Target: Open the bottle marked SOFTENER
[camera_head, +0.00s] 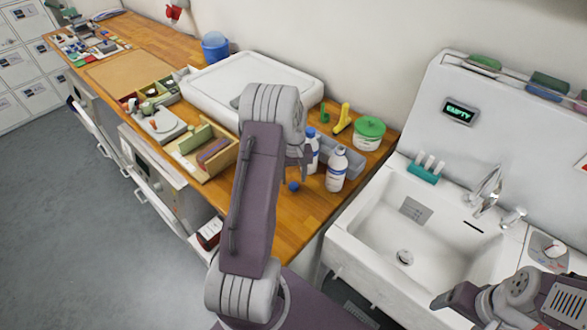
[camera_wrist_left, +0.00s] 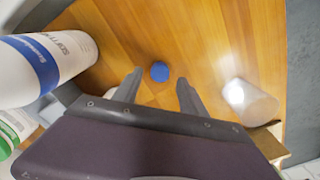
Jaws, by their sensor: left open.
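My left gripper (camera_head: 301,165) is open above the worktop, partly hidden by its own arm. In the left wrist view its fingers stand apart, with a small blue round piece like a cap (camera_wrist_left: 160,71) between the fingertips. That piece (camera_head: 293,186) appears to lie on the wood below the gripper, not held. A white bottle with a blue label (camera_head: 336,168) stands just right of it; its top looks pale. A blue-topped bottle (camera_head: 312,147) stands behind. A white bottle (camera_wrist_left: 45,68) fills the wrist view's left side; its label is not fully readable. My right gripper (camera_head: 452,299) shows only partly.
A green-lidded tub (camera_head: 369,132), a yellow spray head (camera_head: 342,119) and a grey caddy (camera_head: 345,157) stand behind the bottles. A sink (camera_head: 400,225) is to the right. A white tray (camera_head: 245,83) and wooden box (camera_head: 207,150) lie left. A shiny pale cylinder (camera_wrist_left: 250,101) is near the gripper.

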